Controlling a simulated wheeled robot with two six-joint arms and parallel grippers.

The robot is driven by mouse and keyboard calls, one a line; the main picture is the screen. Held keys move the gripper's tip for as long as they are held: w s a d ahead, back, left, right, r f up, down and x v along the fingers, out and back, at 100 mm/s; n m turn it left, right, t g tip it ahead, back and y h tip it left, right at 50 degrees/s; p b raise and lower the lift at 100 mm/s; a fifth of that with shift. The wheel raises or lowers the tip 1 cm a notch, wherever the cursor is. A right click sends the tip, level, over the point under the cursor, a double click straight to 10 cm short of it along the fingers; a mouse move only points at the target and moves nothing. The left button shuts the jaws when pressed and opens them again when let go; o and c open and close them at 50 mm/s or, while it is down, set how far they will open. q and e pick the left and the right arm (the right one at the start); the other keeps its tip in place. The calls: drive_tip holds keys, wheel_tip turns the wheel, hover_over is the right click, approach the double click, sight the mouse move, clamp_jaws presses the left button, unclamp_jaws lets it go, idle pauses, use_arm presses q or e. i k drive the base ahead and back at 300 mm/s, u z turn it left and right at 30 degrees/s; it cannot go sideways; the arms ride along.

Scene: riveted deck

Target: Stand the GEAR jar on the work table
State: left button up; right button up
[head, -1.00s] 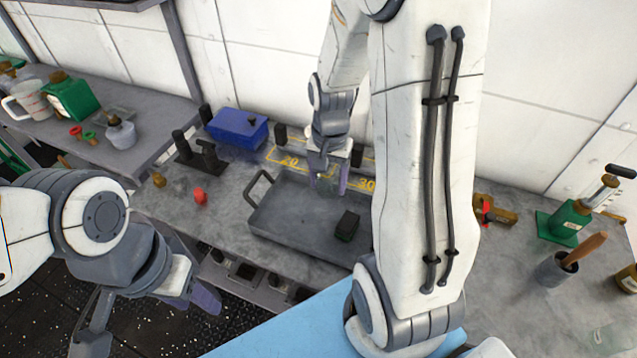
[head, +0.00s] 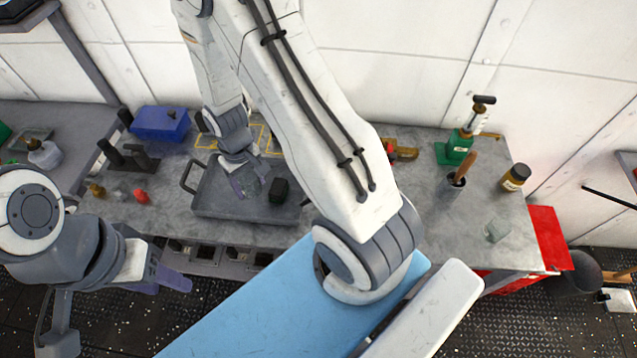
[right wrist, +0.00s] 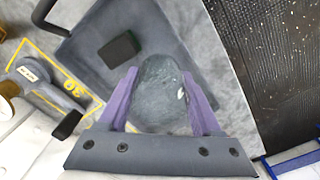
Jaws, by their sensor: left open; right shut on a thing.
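My right gripper (head: 246,184) is over the grey tray (head: 212,207) on the grey work table (head: 450,240). In the right wrist view my right gripper (right wrist: 160,108) is shut on a smooth, see-through grey jar (right wrist: 160,85), with a purple finger on each side. Its label cannot be read, so I cannot tell whether it is the GEAR jar. An amber jar with a dark lid (head: 515,177) stands at the right of the table, its label too small to read. My left gripper (head: 165,282) is open and empty, in front of the table's left part.
A black box (head: 279,190) is in the tray. A blue box (head: 161,122), red piece (head: 141,197), green-based tool (head: 460,146), grey cup with a wooden handle (head: 452,188) and clear block (head: 497,230) stand around. The table's right middle is mostly bare.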

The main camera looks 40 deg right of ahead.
sight(445, 233)
drive_tip(key=k, duration=0.8)
drive_tip(key=z, duration=1.05)
